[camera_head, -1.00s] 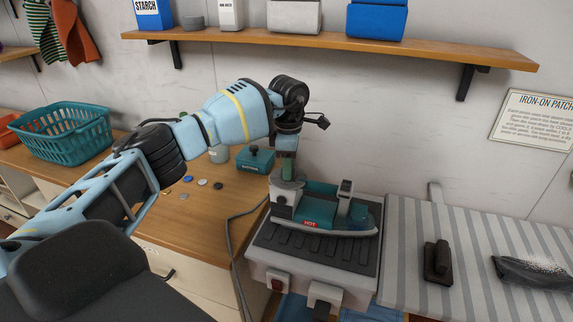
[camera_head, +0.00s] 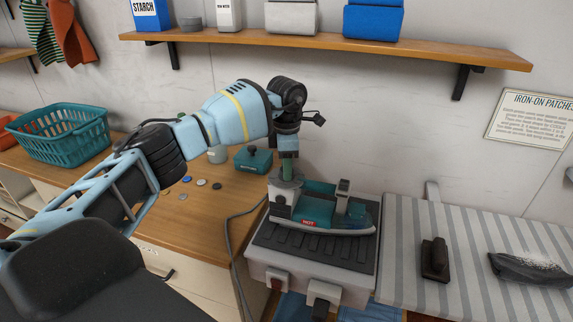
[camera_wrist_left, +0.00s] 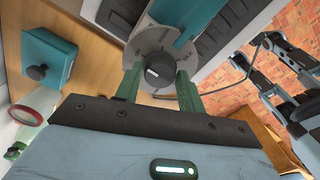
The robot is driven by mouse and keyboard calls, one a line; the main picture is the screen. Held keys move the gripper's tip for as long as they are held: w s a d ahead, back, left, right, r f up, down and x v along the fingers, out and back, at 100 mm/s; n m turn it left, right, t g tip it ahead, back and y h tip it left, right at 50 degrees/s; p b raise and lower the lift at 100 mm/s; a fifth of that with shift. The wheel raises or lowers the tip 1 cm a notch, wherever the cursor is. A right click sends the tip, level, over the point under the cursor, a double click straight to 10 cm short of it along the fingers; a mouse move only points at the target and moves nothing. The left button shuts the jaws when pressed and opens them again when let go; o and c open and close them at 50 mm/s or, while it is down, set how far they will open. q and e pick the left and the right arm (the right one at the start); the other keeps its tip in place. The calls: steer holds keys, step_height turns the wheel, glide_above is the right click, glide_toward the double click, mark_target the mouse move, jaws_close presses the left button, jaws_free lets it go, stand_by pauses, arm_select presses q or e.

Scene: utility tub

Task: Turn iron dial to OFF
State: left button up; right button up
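The teal and grey iron (camera_head: 318,212) rests on a dark ribbed pad on a pale stand (camera_head: 262,258). A red label on its side reads HOT. The dial (camera_wrist_left: 146,48), a grey disc with a dark round knob (camera_wrist_left: 158,75), sits at the iron's left end. Its markings are too small to read. My left gripper (camera_head: 287,172) points down over the dial. In the left wrist view its green fingers (camera_wrist_left: 159,80) stand apart on both sides of the knob, with narrow gaps showing. The head view hides the knob. My right gripper is not identifiable.
A striped ironing board (camera_head: 470,255) with a dark brush-like block (camera_head: 435,260) lies to the right. A grey cord (camera_head: 232,245) hangs left of the stand. A teal box (camera_head: 253,159) and several small discs lie on the wooden counter. A shelf (camera_head: 330,45) runs above.

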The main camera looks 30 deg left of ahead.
arm_select(q)
steer(key=o, duration=0.3)
step_height(320, 180, up, 6)
steer(key=shift+r+b, duration=0.25)
steer(key=shift+b, duration=0.1)
steer(key=shift+r, duration=0.6)
arm_select(e)
steer(key=shift+s+a+f, duration=0.15)
steer(key=shift+s+f, duration=0.3)
arm_select(q)
steer(key=shift+s+f, duration=0.1)
